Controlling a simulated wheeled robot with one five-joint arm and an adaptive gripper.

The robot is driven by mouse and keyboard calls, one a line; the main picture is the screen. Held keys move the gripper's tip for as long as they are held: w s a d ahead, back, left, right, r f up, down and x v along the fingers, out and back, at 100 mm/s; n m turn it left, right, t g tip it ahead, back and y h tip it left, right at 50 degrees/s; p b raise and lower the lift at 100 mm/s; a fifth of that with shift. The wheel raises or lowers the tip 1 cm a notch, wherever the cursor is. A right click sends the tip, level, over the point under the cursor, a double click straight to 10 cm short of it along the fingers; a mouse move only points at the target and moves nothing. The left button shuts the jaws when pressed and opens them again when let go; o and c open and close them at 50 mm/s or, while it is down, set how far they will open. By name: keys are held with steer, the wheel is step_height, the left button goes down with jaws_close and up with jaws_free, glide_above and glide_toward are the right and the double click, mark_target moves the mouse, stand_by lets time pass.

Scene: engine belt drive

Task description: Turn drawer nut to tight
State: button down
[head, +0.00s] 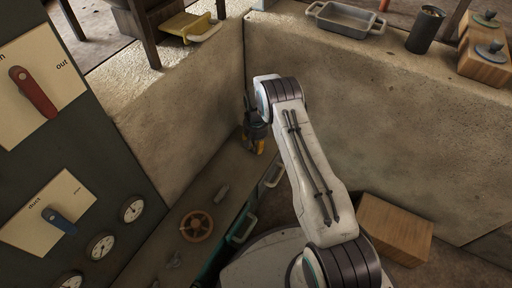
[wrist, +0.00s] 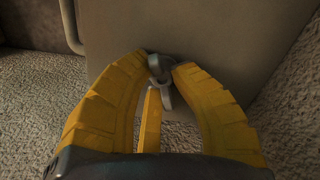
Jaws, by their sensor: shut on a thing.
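In the wrist view, a small grey metal nut with a loop or wing (wrist: 165,97) stands against a flat grey-brown face. The yellow fingers of my gripper (wrist: 160,66) are closed around it, one tip on each side, and partly hide it. A thin yellow strip (wrist: 150,122) shows between the fingers; I cannot tell what it belongs to. In the head view, my gripper (head: 255,141) points down at the far end of the bench, near the wall corner. The nut is hidden there, and its tightness cannot be read.
A bench (head: 171,228) carries a brown handwheel (head: 197,226) in front of my gripper. Grey handles (head: 243,228) stick out along its right side. Concrete walls close in behind and right. A panel with a red lever (head: 36,94) and a blue lever (head: 60,221) stands left.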

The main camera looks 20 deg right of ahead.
mark_target(255, 146)
steer(key=shift+a+f+m+b, duration=0.1)
steer(key=shift+a+m+b, duration=0.1)
steer(key=shift+m, duration=0.9)
steer(key=shift+a+f+m+b, duration=0.1)
steer(key=shift+m+b, duration=0.1)
steer(key=shift+m, duration=0.9)
steer(key=c, duration=1.1)
jaws_free()
steer(key=shift+w+r, duration=0.1)
steer(key=shift+d+r, duration=0.1)
steer(key=shift+r, duration=0.25)
step_height(255, 146, up, 11)
steer(key=shift+r, duration=0.15)
